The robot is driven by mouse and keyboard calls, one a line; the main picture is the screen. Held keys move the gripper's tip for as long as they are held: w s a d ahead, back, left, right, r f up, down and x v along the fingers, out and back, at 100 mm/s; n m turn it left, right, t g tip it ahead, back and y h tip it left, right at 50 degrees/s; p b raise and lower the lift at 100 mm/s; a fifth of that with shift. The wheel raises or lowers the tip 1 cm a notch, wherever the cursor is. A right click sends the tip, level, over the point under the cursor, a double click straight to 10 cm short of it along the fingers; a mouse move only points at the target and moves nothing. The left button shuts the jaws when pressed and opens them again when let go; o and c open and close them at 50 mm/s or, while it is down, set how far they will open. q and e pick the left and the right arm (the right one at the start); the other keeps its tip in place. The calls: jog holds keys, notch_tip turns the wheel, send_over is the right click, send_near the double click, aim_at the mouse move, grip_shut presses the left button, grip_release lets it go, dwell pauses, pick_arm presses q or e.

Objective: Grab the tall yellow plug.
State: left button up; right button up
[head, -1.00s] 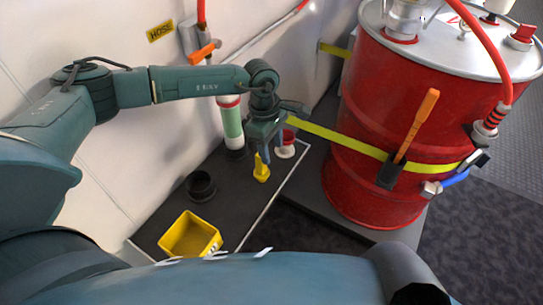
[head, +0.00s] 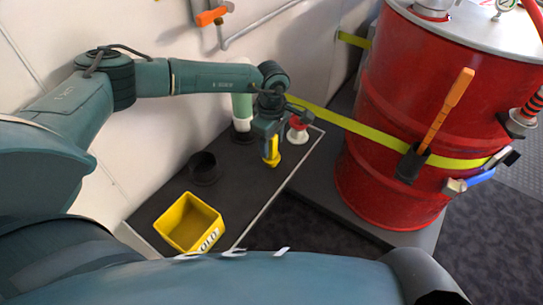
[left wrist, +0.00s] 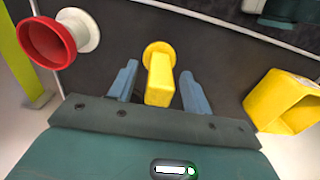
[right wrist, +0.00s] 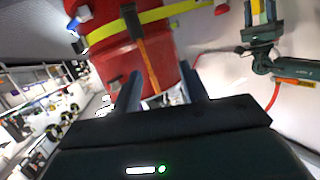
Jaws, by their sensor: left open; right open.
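The tall yellow plug (head: 272,155) stands upright on the dark shelf top, in front of the red-and-white piece. My left gripper (head: 269,146) is over it, pointing down. In the left wrist view the plug (left wrist: 159,78) rises between the two blue-grey fingers of my left gripper (left wrist: 160,84). The fingers are open, with a gap visible on each side of the plug. The plug's round yellow base shows beyond its block-shaped upper part. My right gripper (right wrist: 166,92) is open and empty, away from the shelf, with the red drum beyond it.
A yellow bin (head: 188,222) stands at the shelf's front, with a black round cup (head: 204,168) behind it. The red-and-white piece (head: 298,130) is close to the plug. A white-green cylinder (head: 242,110) stands behind. The red drum (head: 400,130) with its yellow strap is at right.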

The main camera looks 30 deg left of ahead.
aim_at(273, 158)
pick_arm(q)
notch_tip(273, 158, down, 3)
jog(key=shift+r+b, duration=0.1)
jog(key=shift+b, duration=0.55)
jog(key=shift+r, duration=0.1)
jog(key=c, duration=1.1)
